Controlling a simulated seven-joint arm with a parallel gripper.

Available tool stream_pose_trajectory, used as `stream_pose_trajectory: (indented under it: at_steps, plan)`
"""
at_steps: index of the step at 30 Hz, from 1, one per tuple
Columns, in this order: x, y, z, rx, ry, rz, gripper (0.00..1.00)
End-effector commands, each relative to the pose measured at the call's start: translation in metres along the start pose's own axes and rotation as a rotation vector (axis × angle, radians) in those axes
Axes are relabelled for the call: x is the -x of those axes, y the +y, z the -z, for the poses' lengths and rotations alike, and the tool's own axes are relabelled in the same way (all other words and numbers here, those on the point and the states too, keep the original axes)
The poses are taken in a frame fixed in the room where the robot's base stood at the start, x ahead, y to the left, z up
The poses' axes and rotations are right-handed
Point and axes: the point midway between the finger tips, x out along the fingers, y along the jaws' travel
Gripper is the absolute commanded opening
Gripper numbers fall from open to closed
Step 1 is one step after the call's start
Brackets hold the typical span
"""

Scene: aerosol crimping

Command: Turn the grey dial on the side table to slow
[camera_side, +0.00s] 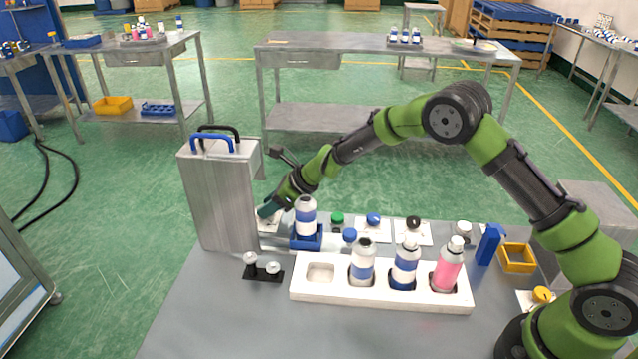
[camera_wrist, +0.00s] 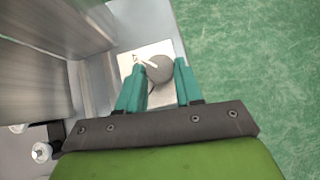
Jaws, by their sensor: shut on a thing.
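The grey dial (camera_wrist: 158,70) sits on a square white plate (camera_wrist: 128,62) in the wrist view, with a pale pointer mark toward its upper left. Marks on the plate are too small to read. My gripper (camera_wrist: 157,80) has its two teal fingers on either side of the dial and is shut on it. In the side view my gripper (camera_side: 270,207) reaches down behind the blue-and-white can, right of the metal machine. There the plate (camera_side: 268,226) shows in part below the fingers, and the dial is hidden.
The tall metal machine (camera_side: 217,195) with blue and black handles stands close left of my gripper. A blue holder (camera_side: 306,238) carries a can (camera_side: 306,216) close by. A white rack (camera_side: 380,293) with several bottles is in front. Green, blue and black knobs stand to the right.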

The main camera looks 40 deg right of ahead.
Motion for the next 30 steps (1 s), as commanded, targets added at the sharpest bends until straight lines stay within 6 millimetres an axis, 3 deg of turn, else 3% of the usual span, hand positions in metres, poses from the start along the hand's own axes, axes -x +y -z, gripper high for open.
stream_pose_trajectory:
  at_steps: [10, 30]
  plan:
    - [0.0, -0.003, 0.0, 0.071, -0.001, -0.076, 0.05]
    - [-0.003, -0.013, -0.001, 0.442, 0.001, -0.443, 0.05]
